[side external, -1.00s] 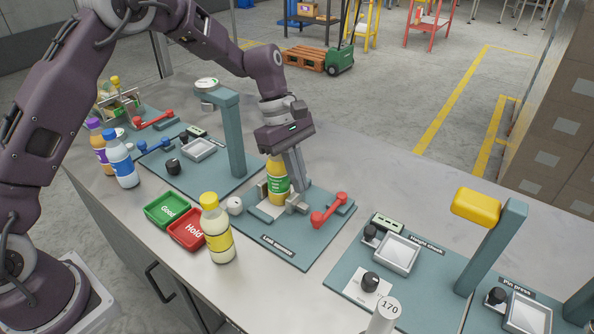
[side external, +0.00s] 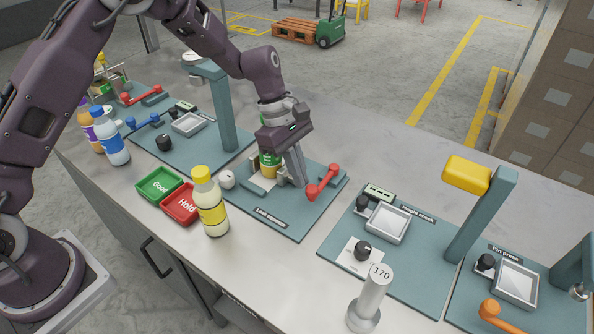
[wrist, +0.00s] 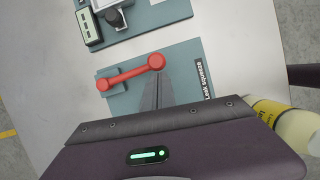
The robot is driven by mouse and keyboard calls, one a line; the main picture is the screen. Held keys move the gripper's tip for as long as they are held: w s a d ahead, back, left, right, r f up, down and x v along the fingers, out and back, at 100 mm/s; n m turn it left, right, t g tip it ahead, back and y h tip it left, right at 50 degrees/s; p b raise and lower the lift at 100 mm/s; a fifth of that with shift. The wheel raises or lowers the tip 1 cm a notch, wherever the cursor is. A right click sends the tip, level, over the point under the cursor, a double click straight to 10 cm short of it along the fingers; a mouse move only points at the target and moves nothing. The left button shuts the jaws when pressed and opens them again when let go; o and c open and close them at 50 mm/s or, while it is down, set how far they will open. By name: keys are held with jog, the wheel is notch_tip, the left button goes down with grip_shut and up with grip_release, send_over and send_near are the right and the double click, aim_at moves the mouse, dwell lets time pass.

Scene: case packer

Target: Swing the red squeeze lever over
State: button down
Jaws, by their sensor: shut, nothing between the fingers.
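The red squeeze lever (side external: 322,184) sits on the teal "Leak squeeze" board (side external: 290,222). In the wrist view the lever (wrist: 130,73) runs from a teal block at left to a round knob near my fingertips. My gripper (side external: 298,184) is shut and empty, with its fingers pointing down just left of the knob end. In the wrist view my fingertips (wrist: 158,80) are right beside the knob; I cannot tell whether they touch it. A green-labelled bottle (side external: 268,162) stands in the squeeze station, partly hidden behind my gripper.
A yellow-capped bottle (side external: 211,205) stands in front, near the green Good tray (side external: 160,184) and red Hold tray (side external: 180,204). A white knob (side external: 227,179) is left of the station. The height check post (side external: 485,215) rises at right.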

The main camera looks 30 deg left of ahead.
aim_at(314, 188)
jog(key=d+n+t, duration=0.1)
jog(key=d+n, duration=0.2)
jog(key=shift+s+d, duration=0.2)
jog(key=shift+w+d+n+t, duration=0.15)
jog(key=shift+d+n+t, duration=0.35)
jog(key=shift+d+n, duration=0.7)
jog(key=shift+r, duration=0.15)
jog(key=v, duration=1)
jog(key=shift+a+y, duration=0.15)
jog(key=shift+y, duration=0.15)
jog(key=s+a+r+m+t, duration=0.1)
jog(key=s+a+r+m, duration=0.2)
jog(key=s+r+m, duration=0.35)
jog(key=s+a+r+m+t, duration=0.1)
jog(key=s+a+r+m, duration=0.35)
jog(key=s+r, duration=0.3)
jog(key=s+a+f+m+t+y, duration=0.1)
jog(key=s+a+m, duration=0.2)
jog(key=s+m, duration=0.2)
jog(key=s+a+m+t+y, duration=0.1)
jog(key=s+a+m+y, duration=0.1)
jog(key=s+m, duration=0.4)
jog(key=s+a, duration=0.1)
jog(key=s, duration=0.2)
jog(key=shift+f+y, duration=0.3)
jog(key=shift+f, duration=0.05)
